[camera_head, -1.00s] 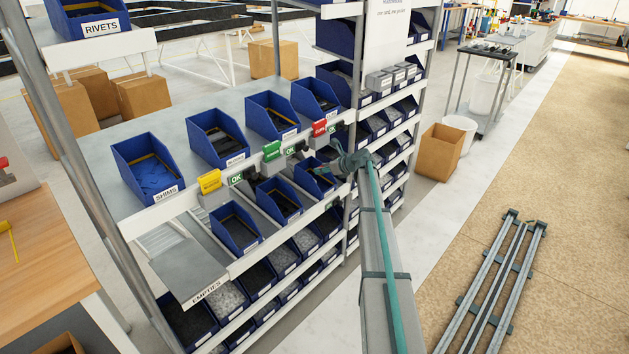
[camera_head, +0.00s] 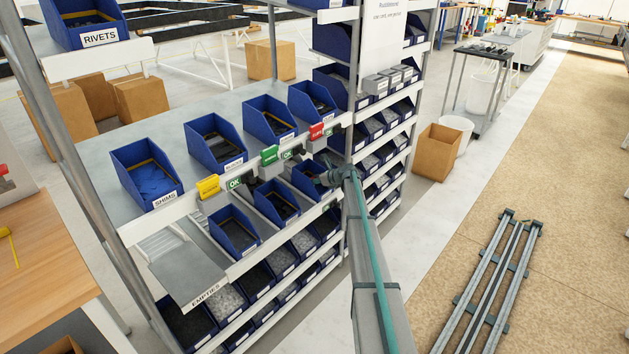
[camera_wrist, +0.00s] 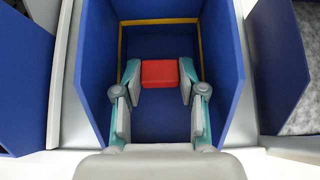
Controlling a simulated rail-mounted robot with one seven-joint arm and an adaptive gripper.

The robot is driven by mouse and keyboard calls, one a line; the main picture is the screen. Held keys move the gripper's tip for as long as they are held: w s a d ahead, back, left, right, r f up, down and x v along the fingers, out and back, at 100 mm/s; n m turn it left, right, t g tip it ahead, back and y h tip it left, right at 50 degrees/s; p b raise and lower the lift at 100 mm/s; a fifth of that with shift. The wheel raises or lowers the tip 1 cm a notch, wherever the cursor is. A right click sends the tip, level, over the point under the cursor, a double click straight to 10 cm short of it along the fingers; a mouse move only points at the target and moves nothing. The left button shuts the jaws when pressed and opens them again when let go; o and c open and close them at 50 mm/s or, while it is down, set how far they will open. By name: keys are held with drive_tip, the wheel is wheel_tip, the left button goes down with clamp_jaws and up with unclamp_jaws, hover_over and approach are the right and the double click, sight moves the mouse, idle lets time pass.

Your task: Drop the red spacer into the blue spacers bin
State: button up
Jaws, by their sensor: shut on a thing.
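The red spacer (camera_wrist: 160,73) is a small red block in the wrist view. My gripper (camera_wrist: 159,80) is shut on it, one finger on each side. In the wrist view the spacer and fingers are in front of the inside of a blue bin (camera_wrist: 221,50) with a yellow line around its inner walls. Its floor looks bare around the spacer. In the head view my gripper (camera_head: 323,180) is at the rightmost blue bin (camera_head: 302,184) of the lower front row. The spacer cannot be made out there, and I cannot read this bin's label.
Blue bins stand on both sides, including the shims bin (camera_head: 147,172) at the left of the upper row. A rack post (camera_head: 353,100) stands close right of my gripper.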

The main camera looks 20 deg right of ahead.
drive_tip(key=shift+f, duration=0.15)
drive_tip(key=shift+f, duration=0.2)
drive_tip(key=shift+f, duration=0.35)
drive_tip(key=o, duration=0.5)
drive_tip(key=shift+r, duration=0.15)
drive_tip(key=shift+r, duration=0.2)
drive_tip(key=b+v, duration=0.1)
drive_tip(key=v, duration=1.1)
drive_tip(key=shift+r, duration=0.1)
drive_tip(key=shift+n, duration=0.3)
